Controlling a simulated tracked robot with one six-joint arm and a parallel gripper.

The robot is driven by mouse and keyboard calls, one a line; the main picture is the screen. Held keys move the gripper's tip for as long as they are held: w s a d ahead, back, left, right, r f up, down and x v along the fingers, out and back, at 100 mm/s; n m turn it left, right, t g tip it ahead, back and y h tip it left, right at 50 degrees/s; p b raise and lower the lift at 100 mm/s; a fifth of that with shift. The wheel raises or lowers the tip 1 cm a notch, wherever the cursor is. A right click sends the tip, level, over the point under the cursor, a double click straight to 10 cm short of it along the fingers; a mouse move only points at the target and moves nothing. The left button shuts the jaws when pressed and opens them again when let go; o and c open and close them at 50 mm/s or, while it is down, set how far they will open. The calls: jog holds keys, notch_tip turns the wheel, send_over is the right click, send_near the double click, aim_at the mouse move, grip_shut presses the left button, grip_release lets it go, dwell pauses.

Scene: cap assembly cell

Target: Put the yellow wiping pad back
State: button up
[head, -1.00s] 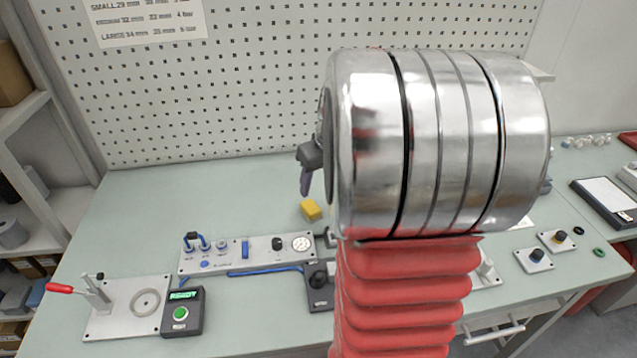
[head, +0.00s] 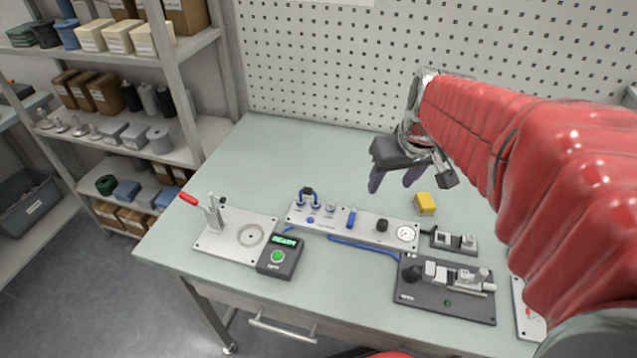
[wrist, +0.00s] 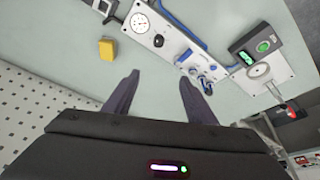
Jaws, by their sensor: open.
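The yellow wiping pad (head: 425,203) lies on the pale green bench, behind the right end of the valve and gauge panel (head: 352,226). It also shows in the wrist view (wrist: 107,49), left of my fingers and farther out. My gripper (head: 396,182) is open and empty above the back of the bench, to the left of the pad in the head view. In the wrist view both purple fingers (wrist: 156,95) are spread apart with bare bench between them. Nothing touches the pad.
A plate with a red-handled lever (head: 222,236) and a box with a green button and lit display (head: 278,257) stand at the left. A dark fixture base (head: 445,292) lies at front right. A pegboard (head: 330,70) rises behind. The bench's back left is clear.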

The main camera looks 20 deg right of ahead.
jog(key=s+a+r+n+t, duration=0.1)
jog(key=s+a, duration=0.9)
jog(key=a, duration=0.4)
jog(key=shift+s+a+r+y, duration=0.2)
jog(key=shift+a+y, duration=0.2)
